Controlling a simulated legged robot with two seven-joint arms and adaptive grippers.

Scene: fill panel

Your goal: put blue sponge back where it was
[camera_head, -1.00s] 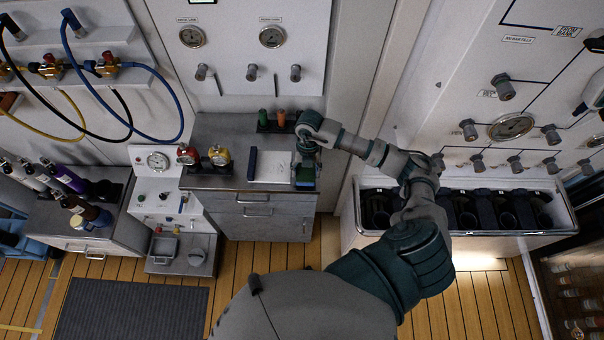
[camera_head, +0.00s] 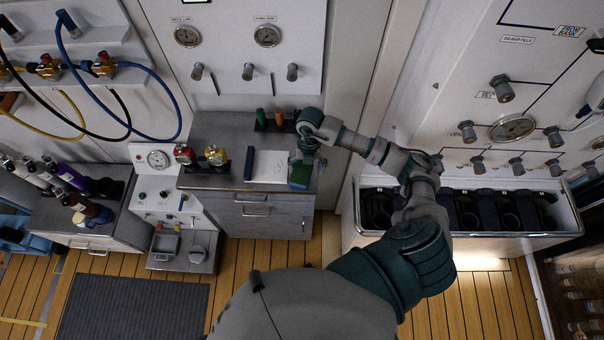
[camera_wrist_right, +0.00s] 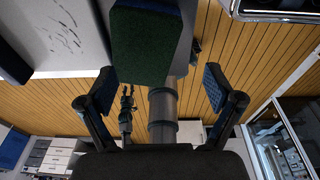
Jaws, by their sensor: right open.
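The blue sponge (camera_head: 300,176) lies at the front right corner of the grey counter top (camera_head: 222,184), right of a white sheet. In the right wrist view the sponge (camera_wrist_right: 153,42) shows a dark green face and blue sides. My right gripper (camera_head: 305,157) is just behind the sponge in the head view. In the wrist view its two fingers (camera_wrist_right: 158,92) are wide apart with nothing between them; the sponge is beyond the tips. A small dark claw-like shape (camera_wrist_right: 127,100), probably my left gripper, hangs far off there, too small to read.
The white sheet (camera_head: 268,166) and a dark blue bar (camera_head: 249,164) lie left of the sponge. A cylinder trough (camera_head: 460,212) stands to the right.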

